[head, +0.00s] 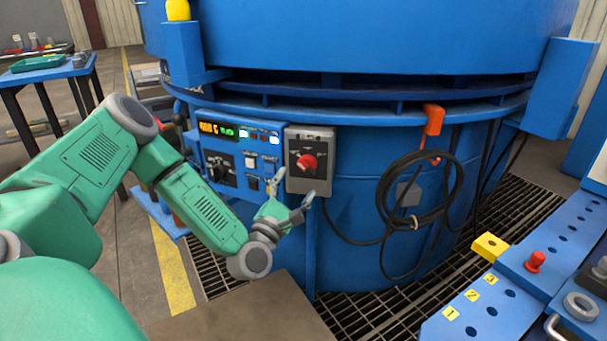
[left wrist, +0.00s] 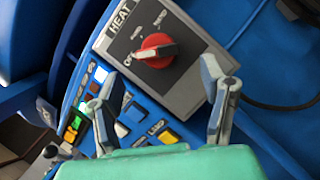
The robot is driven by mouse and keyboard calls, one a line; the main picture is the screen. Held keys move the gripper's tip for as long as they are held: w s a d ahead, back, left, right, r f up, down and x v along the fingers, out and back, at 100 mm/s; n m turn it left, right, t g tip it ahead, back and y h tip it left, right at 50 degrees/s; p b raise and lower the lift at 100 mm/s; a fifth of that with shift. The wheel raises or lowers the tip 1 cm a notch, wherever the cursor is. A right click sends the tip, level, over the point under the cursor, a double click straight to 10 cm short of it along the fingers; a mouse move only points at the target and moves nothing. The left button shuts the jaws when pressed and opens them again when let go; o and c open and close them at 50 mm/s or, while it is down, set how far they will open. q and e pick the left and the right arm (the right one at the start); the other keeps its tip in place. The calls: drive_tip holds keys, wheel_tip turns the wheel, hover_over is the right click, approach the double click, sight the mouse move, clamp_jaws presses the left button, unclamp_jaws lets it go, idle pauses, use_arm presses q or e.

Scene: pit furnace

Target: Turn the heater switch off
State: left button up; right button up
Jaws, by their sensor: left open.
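The heater switch is a red round knob (head: 307,162) with a grey bar handle, on a grey box (head: 297,134) fixed to the blue furnace. In the left wrist view the knob (left wrist: 156,51) sits below the word HEAT, with a partly covered label at its lower left. My left gripper (head: 294,186) is open and empty just in front of and below the box. In the left wrist view its fingers (left wrist: 159,72) are spread either side below the knob, apart from it. My right gripper is not in view.
A blue control panel (head: 236,153) with lit displays, buttons and a LAMP label adjoins the box on the left. A coiled black cable (head: 383,192) and an orange hook (head: 433,120) are to the right. A blue bench (head: 500,300) with numbered holes stands at lower right.

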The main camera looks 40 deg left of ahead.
use_arm(q)
drive_tip(key=v, duration=0.6)
drive_tip(key=shift+s+f, duration=0.15)
drive_tip(key=shift+s, duration=0.05)
drive_tip(key=w+d+f+m+g+h, duration=0.1)
drive_tip(key=d+f+m+g+h, duration=0.2)
drive_tip(key=d+f+m+h, duration=0.55)
drive_tip(key=s+d+f+m+g+h, duration=0.1)
drive_tip(key=s+d+f+m+g, duration=1.05)
drive_tip(key=d+m, duration=0.2)
drive_tip(key=s+a+f+m+g+y, duration=0.2)
drive_tip(key=s+a+m+g+y, duration=0.25)
drive_tip(key=s+m, duration=0.65)
wheel_tip(320, 180, up, 18)
drive_tip(key=s+a+n+g+p, duration=0.1)
drive_tip(key=s+p, duration=0.1)
drive_tip(key=p, duration=1.6)
drive_tip(key=shift+s+h, duration=0.2)
drive_tip(key=shift+h, duration=0.2)
